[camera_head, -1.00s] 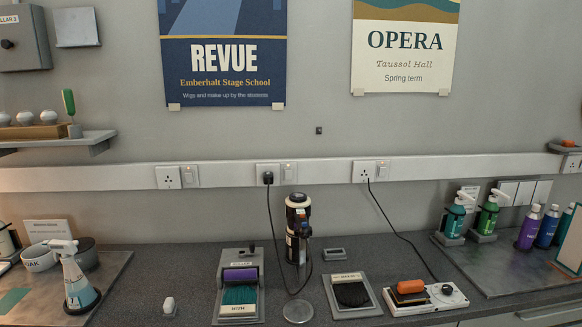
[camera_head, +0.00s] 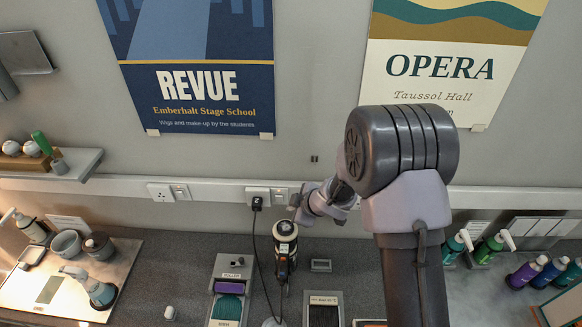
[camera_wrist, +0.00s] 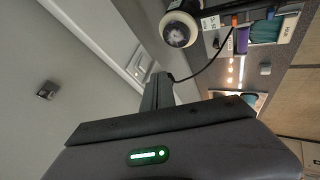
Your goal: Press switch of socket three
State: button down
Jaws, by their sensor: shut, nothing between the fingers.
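A pale rail runs along the wall with white sockets and rocker switches. The left socket (camera_head: 162,192) has its switch (camera_head: 181,192) beside it. The middle socket (camera_head: 257,197) holds a black plug, with its switch (camera_head: 280,196) to the right. The right socket seen earlier is hidden behind my arm in the head view. My gripper (camera_head: 297,203) is just right of the middle switch, in front of the rail, pointing left. In the wrist view my shut, empty fingers (camera_wrist: 158,92) are near a white switch plate (camera_wrist: 141,64). Contact cannot be told.
A black cable (camera_head: 262,270) hangs from the middle plug. A small dark wall fitting (camera_head: 314,158) is above the rail. Pump bottles (camera_head: 490,247) stand at right.

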aim_at(281, 201)
jog(key=x, duration=1)
jog(key=shift+s+a+f+p, duration=0.15)
jog(key=shift+s+a+p, duration=0.15)
jog(key=shift+a, duration=0.05)
jog(key=shift+w+d+r+p, duration=0.1)
jog(key=shift+w+r+p, duration=0.1)
jog(key=shift+w+p, duration=0.6)
jog(key=shift+w+d+r+p, duration=0.15)
jog(key=shift+w+p, duration=0.35)
jog(key=shift+w, duration=0.65)
jog(key=shift+a, duration=0.1)
